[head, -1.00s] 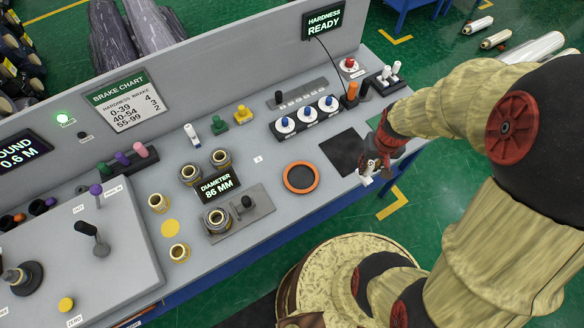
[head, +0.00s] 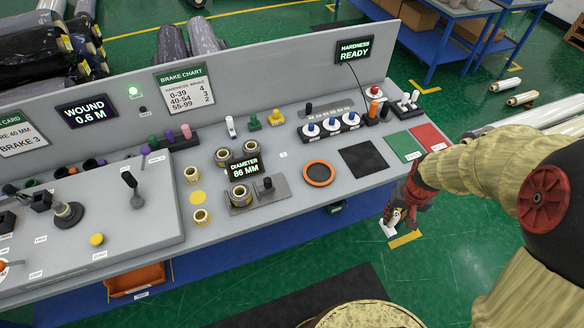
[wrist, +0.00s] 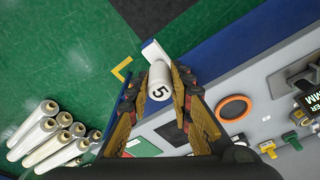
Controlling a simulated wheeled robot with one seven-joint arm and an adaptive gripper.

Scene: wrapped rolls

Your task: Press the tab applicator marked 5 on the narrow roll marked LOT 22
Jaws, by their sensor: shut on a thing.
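My gripper (head: 399,212) is shut on the tab applicator marked 5 (wrist: 159,82), a white cylinder with a black 5 on its end. A white block with a blue edge (wrist: 153,52) shows at its far end. In the head view, gripper and applicator are just off the bench's front edge, over the green floor. No LOT 22 mark can be read. Small wrapped rolls (head: 504,85) lie on the floor at the right, and several pale rolls (wrist: 50,130) show in the wrist view; I cannot tell which is the narrow one.
The grey bench (head: 330,205) carries an orange ring (head: 319,174), a black pad (head: 363,160), a green mat (head: 404,146), a red mat (head: 430,137), dials and small cores. Blue tables (head: 440,40) stand at the back. The floor in front of the bench is mostly clear.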

